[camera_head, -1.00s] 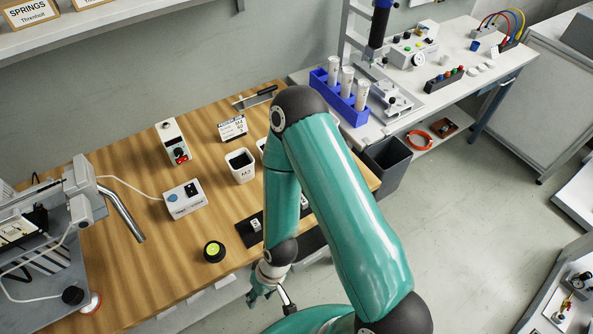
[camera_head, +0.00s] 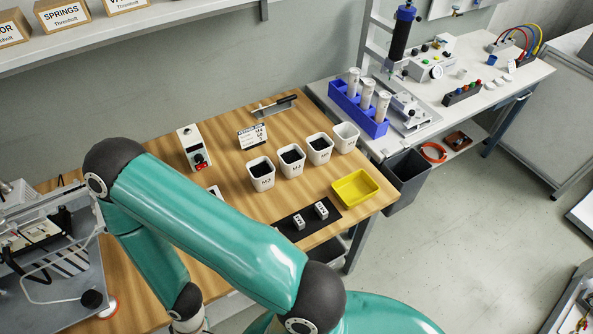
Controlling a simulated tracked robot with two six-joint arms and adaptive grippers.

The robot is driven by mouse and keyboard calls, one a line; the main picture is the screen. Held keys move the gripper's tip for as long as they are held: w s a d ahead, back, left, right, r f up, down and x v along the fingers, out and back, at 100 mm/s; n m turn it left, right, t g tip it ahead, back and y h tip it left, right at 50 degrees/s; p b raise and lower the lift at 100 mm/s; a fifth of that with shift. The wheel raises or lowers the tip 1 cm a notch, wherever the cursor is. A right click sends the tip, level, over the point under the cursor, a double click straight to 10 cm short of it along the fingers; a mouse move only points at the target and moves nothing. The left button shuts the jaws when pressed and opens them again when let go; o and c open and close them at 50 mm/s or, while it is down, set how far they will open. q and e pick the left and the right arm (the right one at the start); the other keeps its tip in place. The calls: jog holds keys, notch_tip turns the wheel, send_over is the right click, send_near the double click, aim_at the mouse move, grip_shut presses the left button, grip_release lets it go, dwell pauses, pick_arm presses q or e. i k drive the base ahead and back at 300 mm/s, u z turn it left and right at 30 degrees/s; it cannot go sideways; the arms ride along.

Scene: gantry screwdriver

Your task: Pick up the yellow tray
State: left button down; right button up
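The yellow tray (camera_head: 356,188) sits on the wooden table near its right front corner. It looks empty and nothing covers it. One of my teal arms crosses the lower left of the head view, well to the left of the tray. Its wrist runs out of the bottom edge, so its gripper is not visible. No other gripper shows.
Several white cups (camera_head: 290,158) stand behind and left of the tray. A black mat (camera_head: 285,235) with two small white blocks (camera_head: 321,210) lies in front of them. A dark bin (camera_head: 408,178) stands right of the table; a blue rack (camera_head: 358,108) is behind.

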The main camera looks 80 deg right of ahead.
aim_at(357, 187)
jog(key=z, duration=0.15)
jog(key=k, duration=2.25)
jog(key=z, duration=1.2)
jog(key=i, duration=1)
jog(key=u, duration=0.05)
